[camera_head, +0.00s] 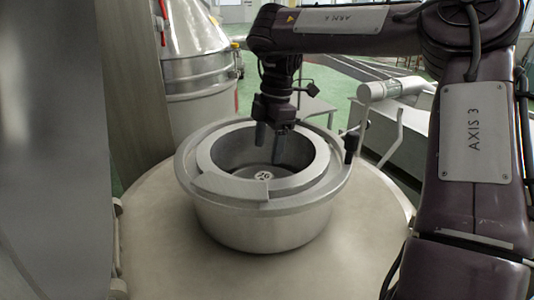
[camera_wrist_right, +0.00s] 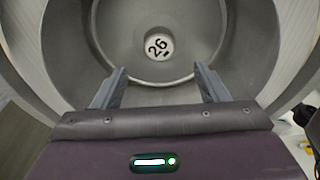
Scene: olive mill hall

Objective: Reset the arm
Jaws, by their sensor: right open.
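My right arm comes in from the right in the head view. Its gripper (camera_head: 268,148) points down over the opening of a round metal bowl (camera_head: 265,222). The two fingers are apart with nothing between them, and they also show spread in the right wrist view (camera_wrist_right: 160,88). The fingers are apart from the disc. My left gripper is not in view.
The bowl stands on a round pale top (camera_head: 160,240). A large metal vessel (camera_head: 200,75) stands behind left. A grey column (camera_head: 135,90) rises at the left. A metal chute with a cylinder (camera_head: 392,88) lies behind right, near my arm.

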